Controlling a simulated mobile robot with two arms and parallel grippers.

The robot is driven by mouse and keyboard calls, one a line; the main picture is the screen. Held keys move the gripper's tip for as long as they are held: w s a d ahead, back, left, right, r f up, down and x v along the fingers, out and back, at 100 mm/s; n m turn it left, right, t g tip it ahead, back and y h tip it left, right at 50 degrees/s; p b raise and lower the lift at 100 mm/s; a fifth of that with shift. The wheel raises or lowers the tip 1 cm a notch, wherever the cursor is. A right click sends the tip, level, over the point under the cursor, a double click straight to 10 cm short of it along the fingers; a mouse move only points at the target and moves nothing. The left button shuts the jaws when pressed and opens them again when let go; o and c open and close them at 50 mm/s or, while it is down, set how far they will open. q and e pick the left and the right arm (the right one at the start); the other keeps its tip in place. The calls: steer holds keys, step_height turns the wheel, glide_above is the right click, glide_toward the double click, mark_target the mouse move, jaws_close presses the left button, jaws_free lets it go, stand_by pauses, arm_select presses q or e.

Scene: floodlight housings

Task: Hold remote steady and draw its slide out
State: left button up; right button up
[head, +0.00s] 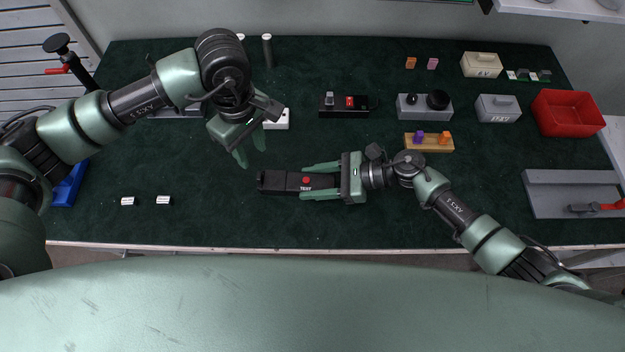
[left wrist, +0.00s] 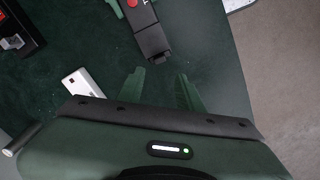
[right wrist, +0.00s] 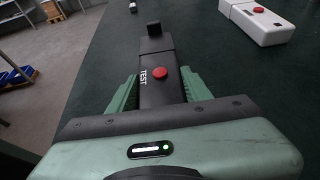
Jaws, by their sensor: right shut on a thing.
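The remote (head: 283,182) is a black bar with a red button and the word TEST, lying along the dark green mat near its front. Its narrower black end piece (right wrist: 154,30) points away from my right gripper; this end also shows in the left wrist view (left wrist: 158,50). My right gripper (head: 320,181) is shut on the remote's body, a finger along each side; it also shows in the right wrist view (right wrist: 160,92). My left gripper (head: 250,157) is open and empty, above and to the left of the remote's free end, its fingers (left wrist: 162,82) apart from it.
A white device with a red button (right wrist: 258,20) lies behind my left gripper. Two small white-and-black pieces, one of them here (head: 163,200), lie at the front left. A black switch box (head: 344,106), wooden block (head: 428,146) and red bin (head: 567,112) stand further back and right.

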mark_target(259, 175)
arm_select(q)
steer(key=shift+c, duration=0.4)
step_height(259, 175, down, 10)
steer(key=m, duration=1.1)
steer(key=shift+r, duration=0.15)
stand_by(0.3)
jaws_close()
stand_by(1.4)
